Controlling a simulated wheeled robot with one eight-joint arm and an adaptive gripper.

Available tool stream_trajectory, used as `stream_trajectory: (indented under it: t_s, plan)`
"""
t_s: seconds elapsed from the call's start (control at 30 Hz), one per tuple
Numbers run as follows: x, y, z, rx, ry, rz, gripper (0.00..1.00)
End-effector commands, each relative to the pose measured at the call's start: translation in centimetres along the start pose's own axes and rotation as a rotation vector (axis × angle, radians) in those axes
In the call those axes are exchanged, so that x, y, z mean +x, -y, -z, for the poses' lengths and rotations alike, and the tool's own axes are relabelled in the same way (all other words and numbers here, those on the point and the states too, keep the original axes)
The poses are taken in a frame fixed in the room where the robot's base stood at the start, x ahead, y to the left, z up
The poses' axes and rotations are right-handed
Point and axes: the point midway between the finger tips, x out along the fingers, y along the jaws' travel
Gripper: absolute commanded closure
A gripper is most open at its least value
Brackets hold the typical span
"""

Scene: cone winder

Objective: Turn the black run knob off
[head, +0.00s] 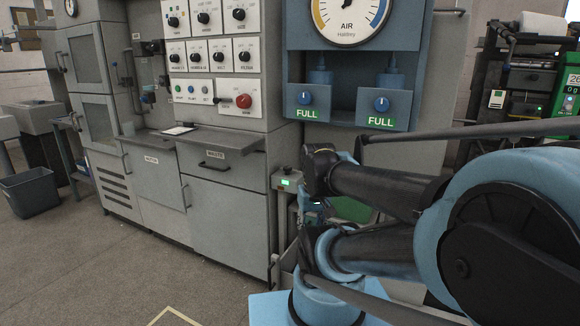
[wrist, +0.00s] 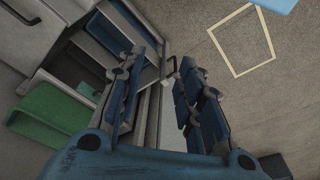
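In the head view, several black knobs (head: 203,17) sit on white plates on the grey machine's control panel. A small grey box (head: 286,181) with a lit green display stands lower, beside my arm, with a small dark knob (head: 286,170) on top. I cannot read a label that tells which is the run knob. In the wrist view, my gripper (wrist: 160,65) is open, with its two dark blue fingers apart and nothing between them. In the head view my arm hides most of the gripper. No black knob is clear in the wrist view.
A red knob (head: 243,101) sits on the control panel. Two blue knobs (head: 382,104) marked FULL are under the air gauge (head: 347,18). A grey bin (head: 30,189) stands at the left. The floor (head: 120,265) in front of the cabinets is clear.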

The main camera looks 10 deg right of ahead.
Motion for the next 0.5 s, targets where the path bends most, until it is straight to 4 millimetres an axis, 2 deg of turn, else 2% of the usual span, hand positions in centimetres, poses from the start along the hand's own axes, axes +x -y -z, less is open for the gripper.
stream_trajectory:
  t_s: [0.17,0.27,0.33,0.5]
  plan:
    - [0.0,0.0,0.0,0.000,0.000,0.000,0.67]
    - [-0.4,0.0,-0.3,0.001,-0.007,-0.001,0.49]
    - [-0.9,0.0,-0.4,0.006,-0.013,-0.003,0.46]
    - [-3.0,-0.5,2.5,0.056,-0.018,-0.022,0.46]
